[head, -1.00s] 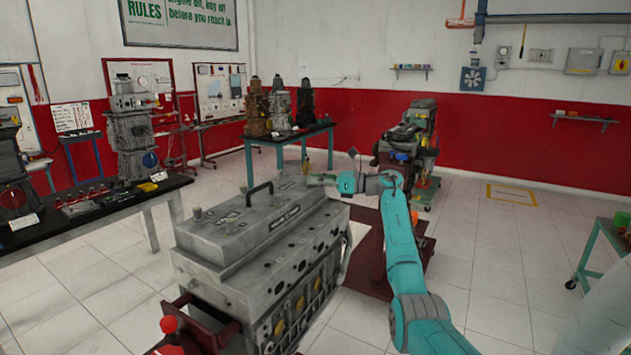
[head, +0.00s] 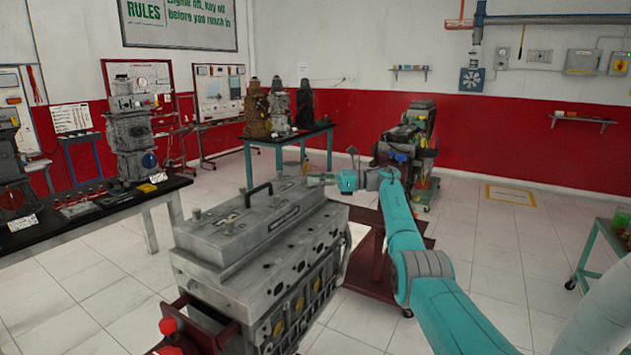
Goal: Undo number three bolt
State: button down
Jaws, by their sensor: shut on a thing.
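A large grey engine block (head: 262,245) with a handled plate (head: 245,222) on top stands in the middle foreground of the head view. Several bolt heads show on the plate's top, but I cannot read which one is number three. My gripper (head: 318,180) is at the far right end of the engine's top, with the teal arm reaching in from the right. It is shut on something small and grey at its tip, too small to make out. Whether that thing touches a bolt I cannot tell.
A dark bench (head: 95,208) with tools and parts stands at the left. A green table (head: 290,139) with engine parts stands behind.

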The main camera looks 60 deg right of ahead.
jog(key=shift+f, duration=0.15)
jog(key=c, duration=1.1)
grip_release()
jog(key=shift+o, duration=0.2)
jog(key=shift+v, duration=3.7)
